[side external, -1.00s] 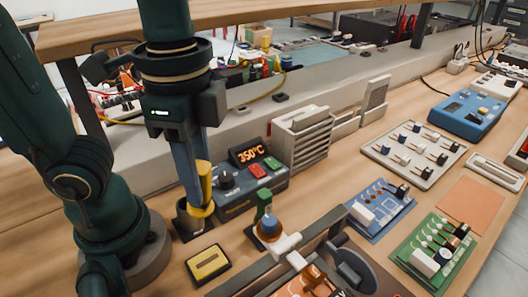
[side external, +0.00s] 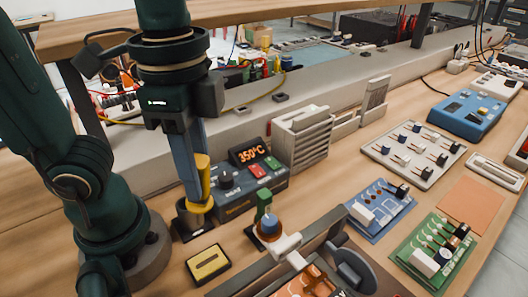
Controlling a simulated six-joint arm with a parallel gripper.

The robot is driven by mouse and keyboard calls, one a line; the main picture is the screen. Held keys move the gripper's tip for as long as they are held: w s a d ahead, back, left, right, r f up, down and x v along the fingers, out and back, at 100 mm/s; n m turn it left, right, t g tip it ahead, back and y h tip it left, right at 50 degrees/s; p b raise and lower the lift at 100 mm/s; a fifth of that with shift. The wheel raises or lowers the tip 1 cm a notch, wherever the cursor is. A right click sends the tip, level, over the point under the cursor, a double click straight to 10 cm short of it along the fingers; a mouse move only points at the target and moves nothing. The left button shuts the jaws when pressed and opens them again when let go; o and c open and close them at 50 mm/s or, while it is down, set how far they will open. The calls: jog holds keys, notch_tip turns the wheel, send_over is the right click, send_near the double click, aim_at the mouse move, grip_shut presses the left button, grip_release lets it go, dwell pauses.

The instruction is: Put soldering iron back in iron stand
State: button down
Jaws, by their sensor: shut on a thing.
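The soldering iron (side external: 203,178) has a yellow handle and is upright, its lower end at the mouth of the dark iron stand (side external: 190,226). The stand is a small dark cup on a square base, left of the soldering station. My gripper (side external: 197,172) points straight down and is shut on the yellow handle. The iron's tip is hidden, apparently inside the stand's cup; how deep it sits I cannot tell.
The soldering station (side external: 245,188) showing 350°C stands right beside the stand. A yellow sponge tray (side external: 208,264) lies in front. A vise-like holder (side external: 335,252) is at front right. Circuit boards (side external: 380,209) lie further right.

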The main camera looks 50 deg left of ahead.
jog(key=n, duration=0.2)
jog(key=a+n, duration=0.1)
jog(key=n, duration=0.1)
jog(key=shift+f+n, duration=0.2)
jog(key=shift+n, duration=0.2)
jog(key=a+n+y, duration=0.1)
jog(key=a+n, duration=0.7)
jog(key=n, duration=0.9)
notch_tip(320, 180, down, 8)
jog(key=shift+s+a+t+y, duration=0.15)
jog(key=shift+t+y, duration=0.15)
jog(key=shift+r, duration=0.1)
grip_release()
notch_tip(320, 180, up, 7)
dwell(0.3)
